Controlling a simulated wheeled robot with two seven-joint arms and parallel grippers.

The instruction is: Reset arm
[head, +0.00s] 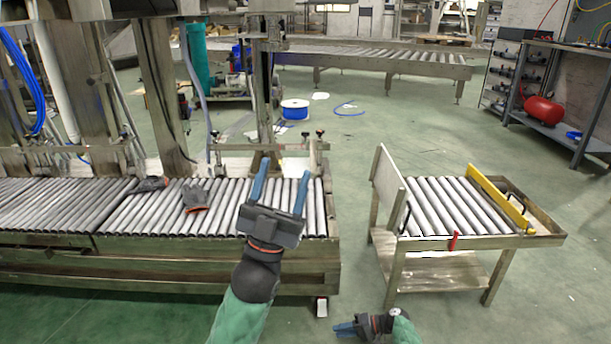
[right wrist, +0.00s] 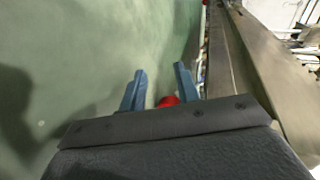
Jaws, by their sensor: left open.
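My left gripper (head: 283,170) is in the middle of the head view, its two blue fingers apart and pointing away over the right end of the roller conveyor (head: 270,228). Nothing shows between them. My right gripper (head: 345,329) is low at the bottom edge of the head view, in front of the roller cart (head: 396,280), with its fingers pointing left. In the right wrist view its blue fingers (right wrist: 159,72) are apart. A small red thing (right wrist: 168,101) shows between their bases, partly hidden by the gripper body; I cannot tell what it is.
The roller cart carries a yellow bar (head: 500,198) and a red handle (head: 454,241). A blue spool (head: 294,109) stands on the floor behind. A bench with a red tank (head: 543,110) is at right. Green floor separates conveyor and cart.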

